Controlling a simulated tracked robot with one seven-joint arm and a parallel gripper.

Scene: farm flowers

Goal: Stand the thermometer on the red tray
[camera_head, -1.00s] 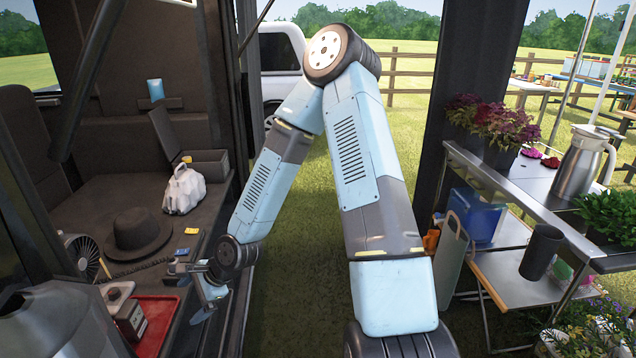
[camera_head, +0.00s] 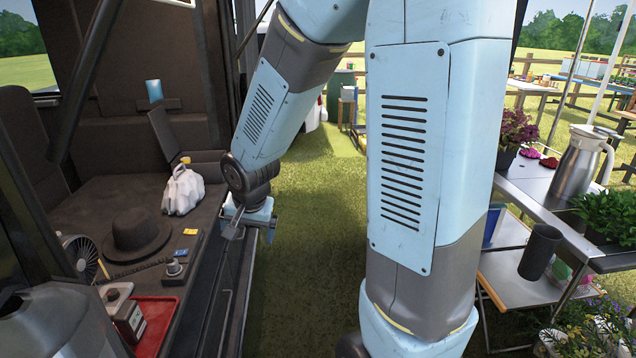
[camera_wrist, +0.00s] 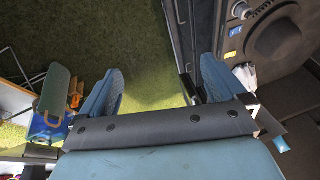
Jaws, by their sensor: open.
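The red tray (camera_head: 158,322) lies at the front of the dark counter, at the lower left in the head view. I cannot tell for certain which thing is the thermometer. A small grey-blue device (camera_head: 174,267) stands on the counter behind the tray, near a dark cord, and shows at the upper right in the wrist view (camera_wrist: 240,10). My gripper (camera_head: 250,227) is open and empty beyond the counter's right edge, apart from both. Its spread fingers show in the wrist view (camera_wrist: 160,78).
A black hat (camera_head: 137,232), a white bag (camera_head: 183,190), a fan (camera_head: 80,255) and small yellow and blue cards (camera_head: 186,242) are on the counter. Grass (camera_head: 310,250) lies open to its right. A steel table with a jug (camera_head: 583,168) and plants stands at the right.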

